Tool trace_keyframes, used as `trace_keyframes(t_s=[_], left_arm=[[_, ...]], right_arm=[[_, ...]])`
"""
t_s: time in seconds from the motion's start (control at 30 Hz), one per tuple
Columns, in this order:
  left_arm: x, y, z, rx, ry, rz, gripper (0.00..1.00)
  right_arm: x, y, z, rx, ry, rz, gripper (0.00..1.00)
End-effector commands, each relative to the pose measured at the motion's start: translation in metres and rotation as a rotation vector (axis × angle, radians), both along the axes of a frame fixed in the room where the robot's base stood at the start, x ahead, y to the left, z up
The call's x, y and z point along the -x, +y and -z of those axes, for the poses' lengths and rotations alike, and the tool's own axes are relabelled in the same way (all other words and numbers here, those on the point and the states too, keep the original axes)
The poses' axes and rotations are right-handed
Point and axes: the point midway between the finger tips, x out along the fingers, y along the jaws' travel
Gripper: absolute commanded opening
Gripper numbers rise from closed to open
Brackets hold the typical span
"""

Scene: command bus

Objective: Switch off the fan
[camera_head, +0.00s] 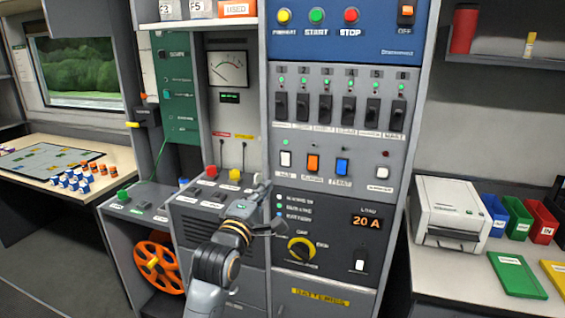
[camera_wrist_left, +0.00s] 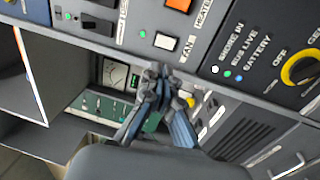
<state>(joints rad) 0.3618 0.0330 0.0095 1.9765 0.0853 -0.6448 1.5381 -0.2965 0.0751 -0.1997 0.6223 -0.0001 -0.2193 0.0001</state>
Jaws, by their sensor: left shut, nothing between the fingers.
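The fan switch (camera_head: 286,159) is a white rocker on the grey panel, at the left end of a row with an orange and a blue rocker. A green lamp (camera_head: 286,142) above it is lit. In the left wrist view the switch (camera_wrist_left: 166,42) carries the label FAN, and its green lamp (camera_wrist_left: 143,34) is lit. My left gripper (camera_head: 265,191) is shut and empty, below and slightly left of the switch, apart from it. My right gripper is not in view.
The orange heater rocker (camera_head: 312,163) and blue rocker (camera_head: 342,166) sit close to the right of the fan switch. Black breakers (camera_head: 325,109) stand above. A yellow rotary knob (camera_head: 301,248) is below. A sloped console with a yellow button (camera_head: 235,174) lies left.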

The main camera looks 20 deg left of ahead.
Motion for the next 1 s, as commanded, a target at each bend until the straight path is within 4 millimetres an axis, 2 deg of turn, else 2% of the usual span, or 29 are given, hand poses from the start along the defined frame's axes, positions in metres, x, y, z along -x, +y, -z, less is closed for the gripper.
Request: trace_keyframes(t_s=[0.6,0.8,1.0], left_arm=[[-0.106,-0.003,-0.015,-0.003,0.002,0.0,0.0],[-0.125,-0.004,-0.017,-0.003,0.001,-0.001,0.0],[-0.13,-0.004,-0.016,-0.001,0.001,0.0,0.0]], right_arm=[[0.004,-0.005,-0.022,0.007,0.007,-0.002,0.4],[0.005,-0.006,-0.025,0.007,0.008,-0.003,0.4],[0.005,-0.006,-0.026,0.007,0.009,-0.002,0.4]])
